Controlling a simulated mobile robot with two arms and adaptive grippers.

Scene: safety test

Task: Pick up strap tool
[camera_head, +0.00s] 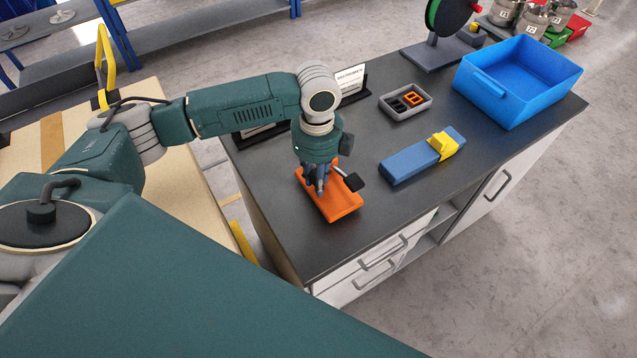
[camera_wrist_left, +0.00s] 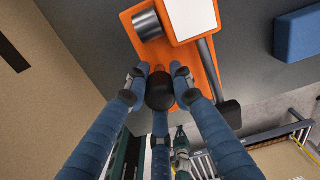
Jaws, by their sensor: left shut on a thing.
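The orange strap tool (camera_head: 342,207) lies on the dark worktop near its left front part. It has a flat orange body and a lever with a black end on its right side. In the left wrist view, the strap tool (camera_wrist_left: 208,55) shows a metal cylinder, a white plate and the lever. My left gripper (camera_head: 317,185) points down over it. Its blue fingers (camera_wrist_left: 160,85) are shut around a dark round knob of the tool. The fingers and wrist hide part of the tool. My right gripper is not in view.
A blue block with a yellow part (camera_head: 408,159) lies to the right. A grey tray (camera_head: 390,112) with small black and orange parts and a blue bin (camera_head: 520,98) stand farther back. A sign (camera_head: 350,80) stands behind my arm. The worktop between them is clear.

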